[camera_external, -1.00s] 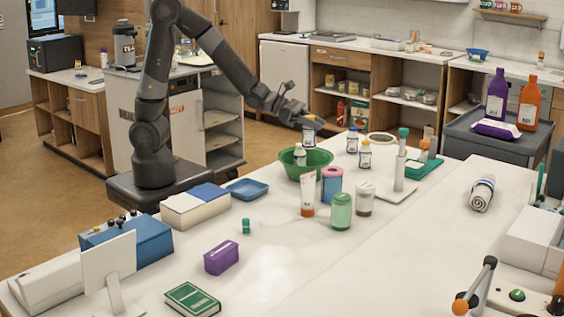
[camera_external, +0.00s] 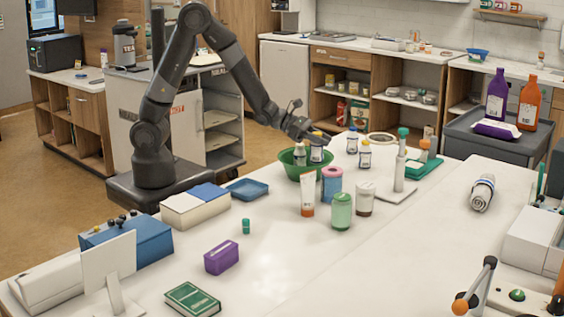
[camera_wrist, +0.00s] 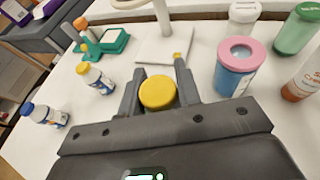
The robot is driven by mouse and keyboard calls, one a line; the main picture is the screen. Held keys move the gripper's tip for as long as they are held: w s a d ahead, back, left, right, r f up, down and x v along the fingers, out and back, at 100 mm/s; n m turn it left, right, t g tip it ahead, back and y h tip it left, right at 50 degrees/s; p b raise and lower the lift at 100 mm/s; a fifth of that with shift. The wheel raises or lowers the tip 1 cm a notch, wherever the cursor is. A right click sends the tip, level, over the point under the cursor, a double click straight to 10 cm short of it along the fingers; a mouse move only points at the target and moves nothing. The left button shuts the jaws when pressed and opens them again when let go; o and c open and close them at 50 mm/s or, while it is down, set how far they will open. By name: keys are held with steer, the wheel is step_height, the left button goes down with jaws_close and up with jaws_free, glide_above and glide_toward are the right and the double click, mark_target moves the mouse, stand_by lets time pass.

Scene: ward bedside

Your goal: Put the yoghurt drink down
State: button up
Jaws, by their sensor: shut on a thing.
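My gripper (camera_external: 316,138) is shut on a small white bottle (camera_external: 317,155) with a yellow cap, the yoghurt drink. The cap also shows between my fingers in the wrist view (camera_wrist: 157,92). The bottle is upright, at the right part of the green bowl (camera_external: 308,173) in the external view. I cannot tell whether it is inside the bowl or just behind its rim, or whether its base touches anything. The bowl does not show in the wrist view.
Two similar bottles, one blue-capped (camera_external: 352,144) and one yellow-capped (camera_external: 365,155), stand to the right. A pink-topped blue container (camera_external: 331,187), a tube (camera_external: 307,196) and jars stand in front. A white stand (camera_external: 399,175) is at right.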

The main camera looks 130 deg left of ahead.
steer(key=shift+f, duration=0.1)
steer(key=shift+f, duration=0.3)
steer(key=o, duration=1.1)
steer(key=shift+r, duration=0.1)
steer(key=shift+r, duration=0.2)
steer(key=v, duration=1.2)
